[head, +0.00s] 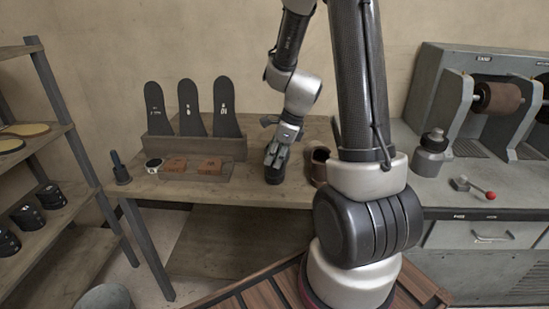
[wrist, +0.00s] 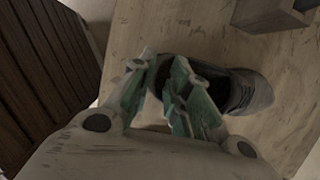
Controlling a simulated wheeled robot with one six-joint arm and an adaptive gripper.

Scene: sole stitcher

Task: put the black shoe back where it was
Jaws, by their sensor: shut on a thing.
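The black shoe (head: 274,178) is at the front part of the wooden workbench (head: 235,193), right of the wooden rack. My gripper (head: 276,160) points down at it from above and is shut on it. In the wrist view, my gripper's fingers (wrist: 168,72) are close together at the shoe's opening, and the dark shoe (wrist: 258,92) reaches out to the right of them. The shoe seems to be at bench height; I cannot tell whether its sole touches the wood. The fingers hide part of the shoe.
A brown shoe or cup-like thing (head: 318,164) stands close on the right, partly behind my arm. A wooden rack (head: 190,146) with dark sole templates (head: 224,108) stands left, with brown blocks (head: 210,166) before it. A grey machine (head: 430,90) stands right. Bare bench lies between rack and shoe.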

